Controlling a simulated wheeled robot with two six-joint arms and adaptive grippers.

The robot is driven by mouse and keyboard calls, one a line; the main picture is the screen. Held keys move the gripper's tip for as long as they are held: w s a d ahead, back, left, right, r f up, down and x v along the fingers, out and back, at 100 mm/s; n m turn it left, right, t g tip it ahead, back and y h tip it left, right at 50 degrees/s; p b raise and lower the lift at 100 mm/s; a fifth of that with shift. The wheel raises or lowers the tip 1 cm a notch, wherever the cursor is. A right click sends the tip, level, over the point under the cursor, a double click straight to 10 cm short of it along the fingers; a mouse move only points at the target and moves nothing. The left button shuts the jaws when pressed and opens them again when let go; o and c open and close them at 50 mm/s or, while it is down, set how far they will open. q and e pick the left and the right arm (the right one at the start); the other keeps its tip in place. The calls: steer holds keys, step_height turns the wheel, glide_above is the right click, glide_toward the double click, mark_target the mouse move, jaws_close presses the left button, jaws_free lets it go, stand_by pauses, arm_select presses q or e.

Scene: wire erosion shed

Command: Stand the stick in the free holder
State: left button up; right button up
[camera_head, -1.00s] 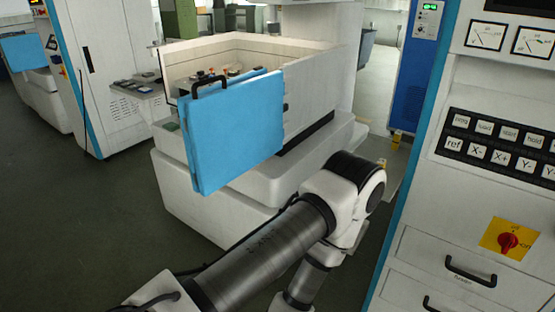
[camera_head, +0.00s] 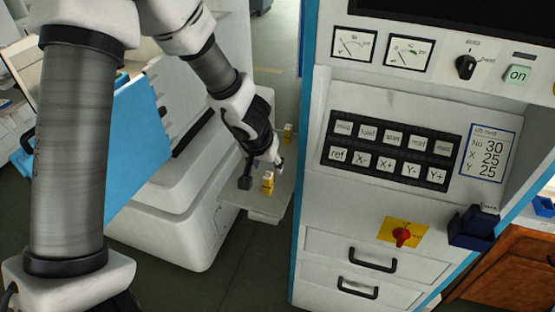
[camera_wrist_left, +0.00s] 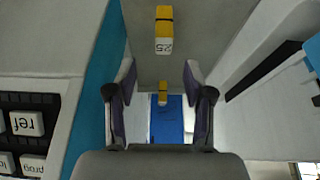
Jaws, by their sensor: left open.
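A yellow stick with a black band and a white end (camera_head: 268,184) stands on a small grey shelf (camera_head: 245,200). In the left wrist view it appears to be the larger stick, marked 25 upside down (camera_wrist_left: 164,30). A second yellow piece (camera_head: 288,133) is farther back, probably the smaller one in the wrist view (camera_wrist_left: 163,93). My left gripper (camera_head: 264,172) is open and empty above the shelf, close to the nearer stick; its fingers also show in the wrist view (camera_wrist_left: 159,95).
The machine (camera_head: 340,200) with button panel and drawers stands just right of the shelf. A card on it reads No 30, X 25, Y 25 (camera_head: 487,152). A white machine with a blue door (camera_head: 135,145) is to the left.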

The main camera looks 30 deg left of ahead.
mark_target(267, 176)
arm_select(q)
steer(key=shift+s+d+f+b, duration=0.15)
steer(key=shift+f+b, duration=0.25)
steer(key=shift+f, duration=0.45)
steer(key=shift+s+f, duration=0.15)
steer(key=shift+f, duration=0.1)
steer(key=b+x, duration=0.2)
steer(key=x, duration=0.1)
steer(key=b+x, duration=0.1)
steer(key=x, duration=0.1)
steer(key=shift+a, duration=0.4)
steer(key=shift+w+f, duration=0.2)
steer(key=shift+w, duration=0.25)
steer(key=shift+r, duration=0.1)
steer(key=shift+s+d+r, duration=0.1)
steer(key=shift+s, duration=0.05)
steer(key=shift+s+r, duration=0.1)
steer(key=shift+s, duration=0.05)
steer(key=c, duration=0.5)
jaws_close()
arm_select(e)
steer(key=f, duration=0.2)
steer(key=s+f, duration=0.1)
steer(key=f, duration=0.1)
